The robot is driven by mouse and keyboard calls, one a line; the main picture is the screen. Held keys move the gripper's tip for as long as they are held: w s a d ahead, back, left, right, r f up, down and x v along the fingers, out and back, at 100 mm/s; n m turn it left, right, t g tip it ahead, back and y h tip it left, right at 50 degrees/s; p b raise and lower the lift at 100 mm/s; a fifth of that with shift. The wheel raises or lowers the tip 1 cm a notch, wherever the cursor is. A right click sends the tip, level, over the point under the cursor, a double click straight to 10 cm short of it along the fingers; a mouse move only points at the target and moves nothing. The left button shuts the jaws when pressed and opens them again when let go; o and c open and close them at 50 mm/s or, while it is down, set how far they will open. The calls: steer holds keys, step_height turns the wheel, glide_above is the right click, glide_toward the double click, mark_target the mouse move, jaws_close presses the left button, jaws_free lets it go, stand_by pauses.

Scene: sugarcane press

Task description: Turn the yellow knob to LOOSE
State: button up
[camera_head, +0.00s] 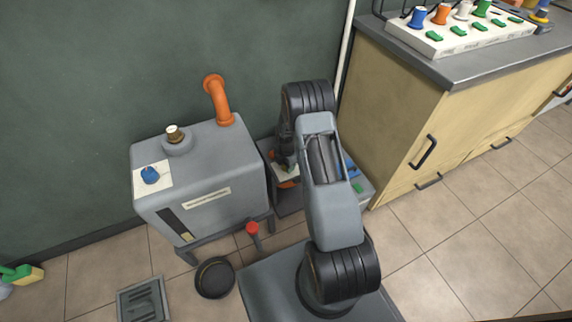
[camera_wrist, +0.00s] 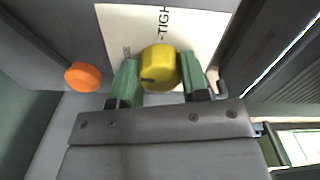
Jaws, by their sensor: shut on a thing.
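The yellow knob (camera_wrist: 160,65) sits on a white label plate (camera_wrist: 115,22) in the wrist view. Part of the word "TIGHT" shows above it, and a few letters of another word show to its left, partly covered by a finger. A short dark mark on the knob lies toward its left side. My gripper (camera_wrist: 161,82) has its green fingers on either side of the knob and is shut on it. In the head view my gripper (camera_head: 284,158) is down at the low grey unit right of the grey machine, and the yellow knob cannot be made out there.
An orange round knob (camera_wrist: 83,76) is left of the plate. The grey machine (camera_head: 225,165) with a blue knob (camera_head: 150,175) and orange pipe (camera_head: 217,100) stands close left of my arm. A wooden cabinet (camera_head: 450,125) stands right. A black round pan (camera_head: 215,278) lies on the floor.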

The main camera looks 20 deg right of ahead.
steer(key=shift+n, duration=0.7)
steer(key=o, duration=0.9)
steer(key=shift+o, duration=0.2)
step_height(320, 180, up, 14)
steer(key=p, duration=0.4)
steer(key=shift+p, duration=0.3)
